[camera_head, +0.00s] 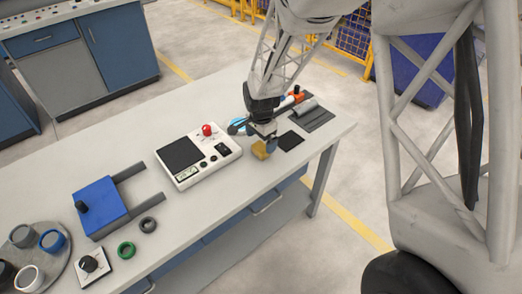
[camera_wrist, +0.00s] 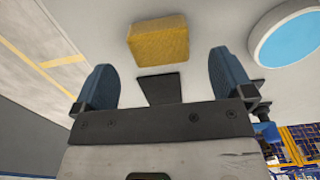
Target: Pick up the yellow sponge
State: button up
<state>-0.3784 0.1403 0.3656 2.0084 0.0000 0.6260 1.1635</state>
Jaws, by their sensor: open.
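The yellow sponge (camera_head: 260,150) lies on the grey-white table near its front edge, toward the right end. In the wrist view the sponge (camera_wrist: 158,40) is a textured yellow block just beyond my fingertips, roughly centred between them. My gripper (camera_head: 262,133) is right above and beside the sponge in the head view and partly covers it. In the wrist view my gripper (camera_wrist: 158,80) shows two blue fingers spread wide apart with nothing between them. I cannot tell the exact height of the fingers over the table.
A control box (camera_head: 198,157) with a red button stands left of the gripper. A black pad (camera_head: 290,140) lies to the right. A light-blue round dish (camera_wrist: 288,38) is near the gripper. A blue block (camera_head: 100,205), rings and a round tray (camera_head: 62,262) are farther left.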

aim_at(261, 146)
jog(key=shift+f, duration=2.25)
jog(key=shift+c, duration=0.5)
jog(key=c, duration=0.9)
jog(key=shift+r, duration=0.25)
jog(key=shift+r, duration=0.55)
jog(key=shift+s+d+r, duration=0.1)
jog(key=shift+s+r, duration=0.15)
jog(key=shift+r, duration=0.3)
jog(key=shift+s+d+r, duration=0.1)
jog(key=shift+s+r, duration=0.1)
jog(key=shift+r, duration=0.35)
jog(key=s+d+r, duration=0.1)
jog(key=s+d, duration=0.4)
jog(key=s, duration=0.9)
jog(key=shift+d+r, duration=0.15)
